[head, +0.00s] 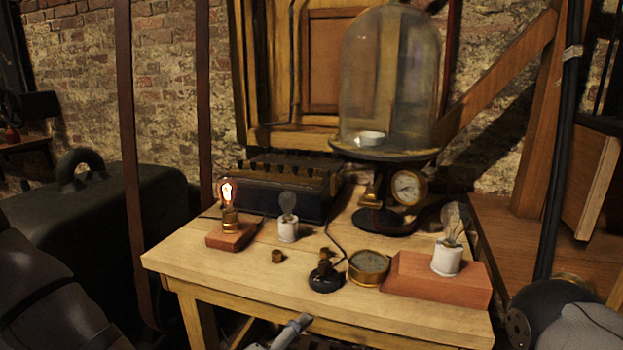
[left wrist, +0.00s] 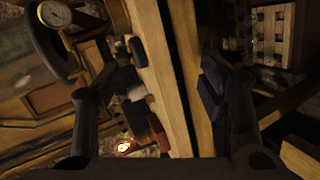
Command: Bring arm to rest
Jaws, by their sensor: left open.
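My left gripper (left wrist: 167,75) shows in the left wrist view as two dark fingers spread apart, with nothing between them. Beyond them the table edge (left wrist: 170,70) runs as a pale band. My right gripper is in neither view. On the wooden table (head: 190,260) a lit bulb (head: 228,193) stands on a wooden block. A white jar with an unlit bulb (head: 288,230) stands beside it. Another white jar with a bulb (head: 447,259) stands on a reddish block (head: 410,277).
A glass bell jar (head: 390,80) covers a small white dish on a stand with a dial (head: 408,187). A brass gauge (head: 368,266), a black-based brass device (head: 325,275) and a small brass cup (head: 277,256) sit mid-table. A dark case (head: 100,230) stands left. The front left tabletop is bare.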

